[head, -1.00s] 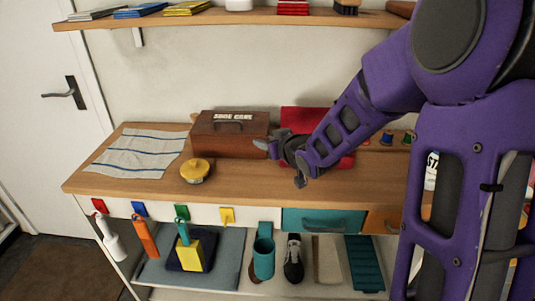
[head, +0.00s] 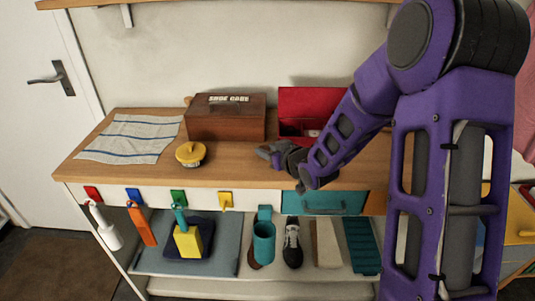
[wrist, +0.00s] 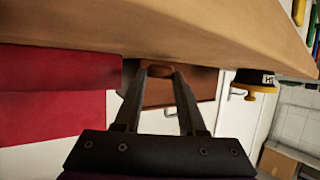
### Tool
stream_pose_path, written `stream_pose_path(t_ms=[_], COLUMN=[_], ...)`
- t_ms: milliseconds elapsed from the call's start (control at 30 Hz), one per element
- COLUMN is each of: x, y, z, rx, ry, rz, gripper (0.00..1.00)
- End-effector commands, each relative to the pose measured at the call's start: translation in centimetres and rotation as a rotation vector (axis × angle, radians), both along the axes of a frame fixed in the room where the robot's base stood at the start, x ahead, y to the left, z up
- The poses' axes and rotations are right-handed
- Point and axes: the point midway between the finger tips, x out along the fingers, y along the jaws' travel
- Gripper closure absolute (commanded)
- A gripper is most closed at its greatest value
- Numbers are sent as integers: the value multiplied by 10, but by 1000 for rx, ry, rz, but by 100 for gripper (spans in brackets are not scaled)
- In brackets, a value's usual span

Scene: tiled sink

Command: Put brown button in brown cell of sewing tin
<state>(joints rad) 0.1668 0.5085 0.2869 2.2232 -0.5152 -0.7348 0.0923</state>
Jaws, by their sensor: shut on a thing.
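A brown button (wrist: 160,70) is pinched between the two fingertips of my gripper (wrist: 161,76) in the wrist view. In the head view my gripper (head: 270,153) is above the front of the wooden worktop, in front of and to the left of the red sewing tin (head: 306,99), and apart from it. The tin stands with its red lid raised. A small pale patch shows inside it, and my arm hides part of it. Its cells, including the brown one, cannot be made out. The button is too small to tell in the head view.
A brown shoe care box (head: 226,119) stands left of the tin. A yellow round container (head: 190,154) and a striped cloth (head: 130,139) lie further left. A shelf (head: 230,4) runs above. The worktop between the yellow container and my gripper is clear.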

Motion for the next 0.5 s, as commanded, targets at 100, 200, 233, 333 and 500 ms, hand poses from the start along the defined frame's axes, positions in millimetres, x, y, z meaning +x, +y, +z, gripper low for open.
stream_pose_path(t_ms=[100, 200, 233, 333, 500], x=[0, 0, 0, 0, 0], y=[0, 0, 0, 0, 0], z=[-7, -6, -6, -9, -9], rx=[-2, -1, -1, -1, -1], ry=[-1, -2, -2, -2, -2], rz=[1, 1, 1, 1, 1], gripper=[100, 100, 100, 100, 46])
